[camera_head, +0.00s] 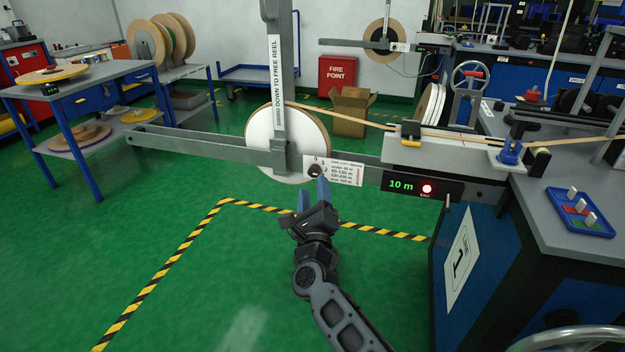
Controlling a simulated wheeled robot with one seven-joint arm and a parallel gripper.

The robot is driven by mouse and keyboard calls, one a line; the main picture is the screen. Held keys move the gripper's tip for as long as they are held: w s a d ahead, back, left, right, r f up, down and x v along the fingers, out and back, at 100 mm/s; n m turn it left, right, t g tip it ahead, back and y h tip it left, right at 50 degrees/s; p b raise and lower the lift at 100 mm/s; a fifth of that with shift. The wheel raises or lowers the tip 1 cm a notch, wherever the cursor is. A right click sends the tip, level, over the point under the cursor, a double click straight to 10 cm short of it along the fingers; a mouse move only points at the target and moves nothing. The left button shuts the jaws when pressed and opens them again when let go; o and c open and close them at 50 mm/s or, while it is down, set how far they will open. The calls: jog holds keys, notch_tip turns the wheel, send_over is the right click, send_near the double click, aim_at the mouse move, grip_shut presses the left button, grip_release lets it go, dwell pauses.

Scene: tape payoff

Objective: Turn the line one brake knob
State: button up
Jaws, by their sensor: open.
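The line one brake knob (315,170) is a small dark round knob on the grey rail, below the right part of the reel. Digits 0, 1 and 2 are marked around it, and a white label (346,173) with printed lines is on its right. My gripper (313,190) has blue fingers and reaches up from below, its tips just under the knob in the picture. It is open with nothing seen in it. I cannot tell whether a finger touches the knob. The lower edge of the knob is close to the right fingertip, and its pointer setting is too small to read.
The white reel (262,135) hangs behind an upright arm marked "down to free reel" (276,75). A tape runs right from it. A display (410,187) reads 10 m beside a lit red lamp. The line 1 bench (480,260) stands right.

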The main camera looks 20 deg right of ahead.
aim_at(313, 174)
jog(key=shift+x, duration=2.15)
grip_shut()
